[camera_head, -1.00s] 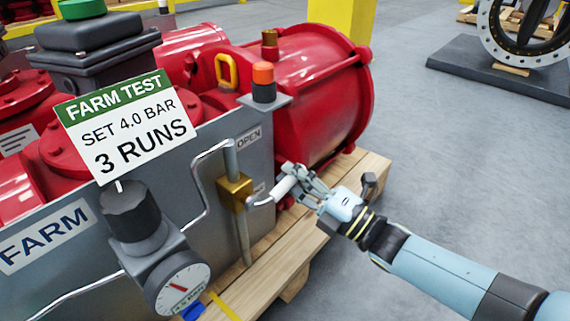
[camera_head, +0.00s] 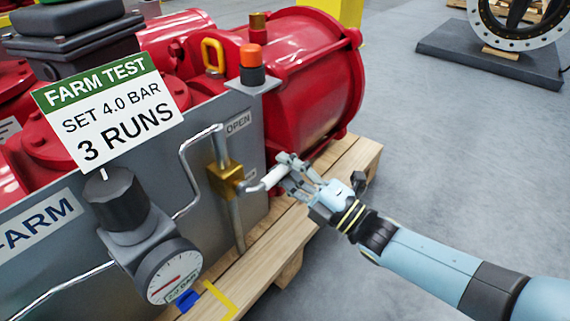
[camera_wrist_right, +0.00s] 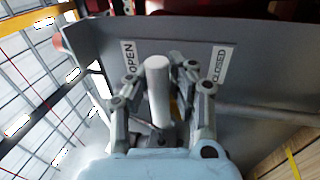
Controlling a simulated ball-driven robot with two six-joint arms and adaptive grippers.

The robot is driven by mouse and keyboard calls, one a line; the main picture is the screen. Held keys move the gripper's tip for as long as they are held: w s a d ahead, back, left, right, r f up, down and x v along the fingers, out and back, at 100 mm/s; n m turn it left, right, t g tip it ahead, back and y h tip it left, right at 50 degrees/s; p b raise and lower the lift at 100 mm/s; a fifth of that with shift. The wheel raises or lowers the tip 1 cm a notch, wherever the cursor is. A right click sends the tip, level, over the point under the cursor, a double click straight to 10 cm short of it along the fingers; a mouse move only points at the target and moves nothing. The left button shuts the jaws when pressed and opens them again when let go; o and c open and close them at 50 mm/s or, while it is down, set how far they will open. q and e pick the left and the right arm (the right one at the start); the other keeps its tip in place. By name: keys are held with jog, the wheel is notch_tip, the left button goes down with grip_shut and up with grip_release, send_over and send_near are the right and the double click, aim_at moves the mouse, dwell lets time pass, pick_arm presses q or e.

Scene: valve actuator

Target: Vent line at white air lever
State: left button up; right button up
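The white air lever (camera_head: 274,177) sticks out from a brass valve (camera_head: 226,178) on the grey panel, pointing right and slightly up. My right gripper (camera_head: 288,172) is at the lever's outer end. In the right wrist view, the white lever (camera_wrist_right: 158,92) stands between the two fingers of my right gripper (camera_wrist_right: 160,84), which are spread with narrow gaps beside it; contact is hard to tell. OPEN (camera_wrist_right: 128,63) and CLOSED (camera_wrist_right: 220,64) labels lie behind. The pressure gauge (camera_head: 168,273) appears to read 2.0 BAR. My left gripper is not in view.
A black regulator knob (camera_head: 117,199) sits above the gauge, near the FARM TEST sign (camera_head: 108,110). The red actuator (camera_head: 312,80) stands behind the panel on a wooden pallet (camera_head: 350,165).

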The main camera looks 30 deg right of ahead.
jog(key=o, duration=0.4)
jog(key=shift+s+d+f, duration=0.1)
jog(key=shift+f, duration=0.05)
jog(key=shift+o, duration=0.7)
jog(key=v, duration=1.1)
jog(key=shift+s, duration=0.4)
jog(key=shift+d, duration=0.1)
